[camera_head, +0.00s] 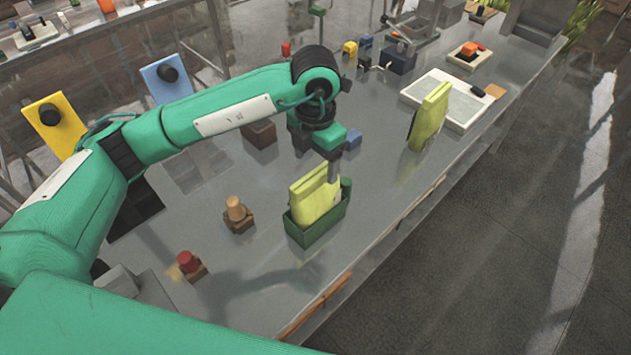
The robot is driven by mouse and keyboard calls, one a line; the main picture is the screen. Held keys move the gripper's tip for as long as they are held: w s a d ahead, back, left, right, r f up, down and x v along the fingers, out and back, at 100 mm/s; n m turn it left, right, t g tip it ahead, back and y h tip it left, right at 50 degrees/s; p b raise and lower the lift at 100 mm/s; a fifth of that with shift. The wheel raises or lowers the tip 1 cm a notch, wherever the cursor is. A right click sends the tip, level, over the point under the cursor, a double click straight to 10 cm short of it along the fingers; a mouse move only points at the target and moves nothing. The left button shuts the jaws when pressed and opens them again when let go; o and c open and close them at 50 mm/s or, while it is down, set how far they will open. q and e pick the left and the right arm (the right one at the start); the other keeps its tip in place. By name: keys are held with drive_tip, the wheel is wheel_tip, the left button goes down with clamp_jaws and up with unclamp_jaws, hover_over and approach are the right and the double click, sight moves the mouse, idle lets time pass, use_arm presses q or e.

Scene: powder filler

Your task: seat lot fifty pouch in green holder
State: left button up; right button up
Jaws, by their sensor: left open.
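A yellow-green pouch (312,197) stands upright, slightly tilted, inside the green holder (318,231), its upper part above the rim. My left gripper (334,168) is directly above the pouch's right top end, with a grey finger close to it. It is open; I cannot tell whether a finger touches the pouch. A second yellow-green pouch (430,117) stands upright farther right, near the table edge. I cannot read a lot number on either pouch. My right gripper does not show.
The grey table (385,215) is clear between the two pouches. A wooden block with a tan knob (237,212) and one with a red knob (188,265) stand left of the holder. A white tray (468,112) lies beyond the second pouch. Yellow (62,140) and blue (155,88) panels stand at left.

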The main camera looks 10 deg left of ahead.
use_arm(q)
drive_tip(key=shift+r+b, duration=0.35)
drive_tip(key=shift+r, duration=1.25)
